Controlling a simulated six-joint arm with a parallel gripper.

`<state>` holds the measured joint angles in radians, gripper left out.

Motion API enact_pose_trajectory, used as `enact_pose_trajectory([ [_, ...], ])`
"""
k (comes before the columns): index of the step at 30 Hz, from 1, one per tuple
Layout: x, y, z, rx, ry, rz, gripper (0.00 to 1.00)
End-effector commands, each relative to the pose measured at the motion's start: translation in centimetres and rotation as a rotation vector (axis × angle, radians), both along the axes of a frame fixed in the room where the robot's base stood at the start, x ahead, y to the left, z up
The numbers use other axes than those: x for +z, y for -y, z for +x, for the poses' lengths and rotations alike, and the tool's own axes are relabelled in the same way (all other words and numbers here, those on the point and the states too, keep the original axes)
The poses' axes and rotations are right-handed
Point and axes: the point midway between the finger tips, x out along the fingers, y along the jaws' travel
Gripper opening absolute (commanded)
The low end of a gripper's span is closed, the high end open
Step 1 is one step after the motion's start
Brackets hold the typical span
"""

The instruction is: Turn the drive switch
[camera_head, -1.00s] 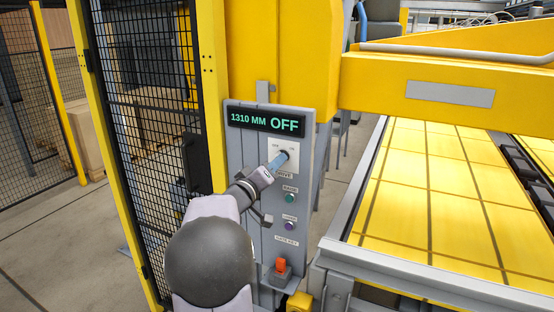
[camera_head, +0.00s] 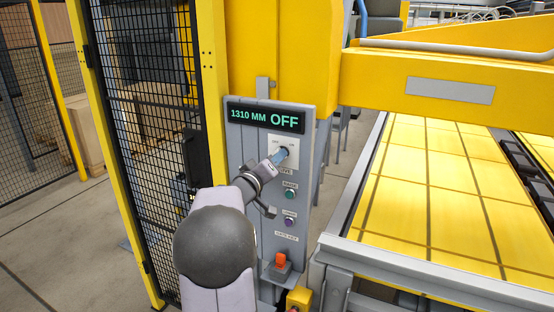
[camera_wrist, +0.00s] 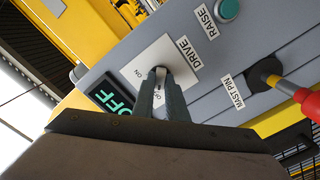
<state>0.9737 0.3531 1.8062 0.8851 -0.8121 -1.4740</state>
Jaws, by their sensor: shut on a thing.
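The drive switch (camera_wrist: 160,72) sits on a white plate on the grey control panel, with ON and OFF marks and a DRIVE label beside it. In the head view its white plate (camera_head: 290,143) shows below the display. My gripper (camera_wrist: 162,82) is shut on the switch knob, its two fingers on either side of it; in the head view my gripper (camera_head: 279,154) reaches the plate from the lower left. The fingers hide most of the knob. The display (camera_head: 265,118) reads 1310 MM OFF, and it also shows in the wrist view (camera_wrist: 112,97).
A mesh fence (camera_head: 150,130) stands to the left. A yellow-topped table (camera_head: 440,190) lies to the right.

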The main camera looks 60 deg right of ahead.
Motion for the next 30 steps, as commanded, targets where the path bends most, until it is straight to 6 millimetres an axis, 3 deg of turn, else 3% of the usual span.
enact_pose_trajectory([
  [11, -0.16, 0.01, 0.01, -0.001, 0.169, -0.001, 0.0],
  [30, -0.3, -0.01, 0.11, 0.0, 0.76, -0.001, 0.0],
])
